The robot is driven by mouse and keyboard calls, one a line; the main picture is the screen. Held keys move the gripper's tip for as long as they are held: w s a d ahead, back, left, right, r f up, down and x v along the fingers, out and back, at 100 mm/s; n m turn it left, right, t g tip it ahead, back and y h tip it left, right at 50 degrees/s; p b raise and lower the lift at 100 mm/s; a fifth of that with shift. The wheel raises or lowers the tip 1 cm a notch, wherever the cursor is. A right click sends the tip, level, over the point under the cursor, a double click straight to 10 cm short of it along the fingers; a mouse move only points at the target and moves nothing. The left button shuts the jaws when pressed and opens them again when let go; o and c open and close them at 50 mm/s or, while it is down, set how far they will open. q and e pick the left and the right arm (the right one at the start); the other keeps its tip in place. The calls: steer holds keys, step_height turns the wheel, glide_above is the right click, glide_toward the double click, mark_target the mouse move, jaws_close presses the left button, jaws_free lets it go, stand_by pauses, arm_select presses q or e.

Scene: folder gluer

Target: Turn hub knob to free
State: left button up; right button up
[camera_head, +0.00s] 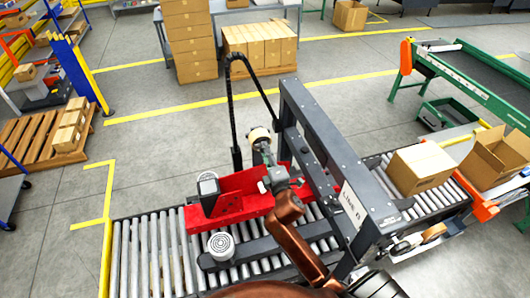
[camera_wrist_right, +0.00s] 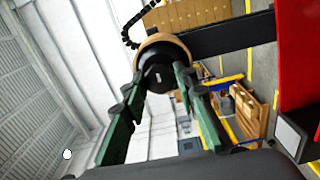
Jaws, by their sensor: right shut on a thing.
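The hub knob is a black round piece with a tan ring (camera_wrist_right: 162,66), in the upper middle of the right wrist view. In the head view it shows as a small tan and dark roll (camera_head: 259,135) above the red frame (camera_head: 238,196) of the folder gluer. My right gripper (camera_head: 264,157) reaches it from below, at the end of a copper-brown arm. In the right wrist view its two green fingers (camera_wrist_right: 160,82) lie on either side of the black knob, shut on it. The knob's setting cannot be read. My left gripper is not in view.
A dark gantry beam (camera_head: 325,150) stands just right of my right gripper. A dark cable loop (camera_head: 231,95) rises behind the knob. Open floor lies behind.

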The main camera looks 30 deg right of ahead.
stand_by(0.3)
steer(key=o, duration=1.2)
steer(key=shift+c, duration=0.2)
steer(key=v, duration=1.2)
steer(key=shift+f, duration=0.1)
